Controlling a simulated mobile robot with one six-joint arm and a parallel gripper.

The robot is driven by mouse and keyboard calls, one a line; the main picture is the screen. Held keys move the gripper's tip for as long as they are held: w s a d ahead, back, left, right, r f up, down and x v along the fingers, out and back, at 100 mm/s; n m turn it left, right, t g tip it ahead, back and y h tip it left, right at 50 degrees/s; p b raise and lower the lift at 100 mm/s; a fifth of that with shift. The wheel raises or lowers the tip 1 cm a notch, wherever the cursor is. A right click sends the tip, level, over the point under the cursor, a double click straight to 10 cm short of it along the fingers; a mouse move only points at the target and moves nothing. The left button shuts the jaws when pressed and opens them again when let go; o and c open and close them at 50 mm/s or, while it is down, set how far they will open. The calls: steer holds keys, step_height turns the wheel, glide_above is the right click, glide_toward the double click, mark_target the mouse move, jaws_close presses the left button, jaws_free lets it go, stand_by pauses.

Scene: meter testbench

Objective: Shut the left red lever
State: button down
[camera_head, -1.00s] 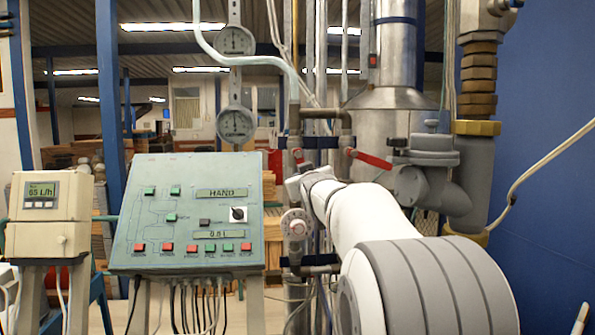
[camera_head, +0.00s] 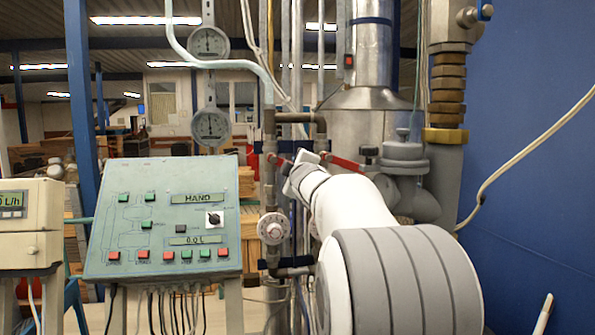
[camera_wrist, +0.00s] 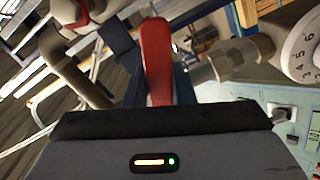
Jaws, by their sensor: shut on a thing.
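The left red lever (camera_head: 279,161) sits on the left vertical pipe, just left of my wrist in the head view. It slants down to the right toward my gripper. In the wrist view the red lever (camera_wrist: 156,45) stands between the dark fingers of my gripper (camera_wrist: 158,85), which is shut on it. In the head view the fingertips are too small and partly hidden to make out. A second red lever (camera_head: 342,161) lies to the right, behind my wrist, slanting down to the right.
A white numbered dial (camera_head: 273,228) is below the left lever, close to my arm. The green control panel (camera_head: 165,220) stands to the left, with a flow meter (camera_head: 28,222) beyond it. Grey metal pipework (camera_head: 403,155) is behind my arm. A blue wall (camera_head: 530,120) closes the right side.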

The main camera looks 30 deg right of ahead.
steer(key=shift+d+r+n, duration=0.1)
steer(key=shift+r+n, duration=0.05)
steer(key=shift+n, duration=0.35)
steer(key=c, duration=1.2)
jaws_free()
steer(key=shift+s+r, duration=0.1)
steer(key=v, duration=0.7)
steer(key=shift+s, duration=0.4)
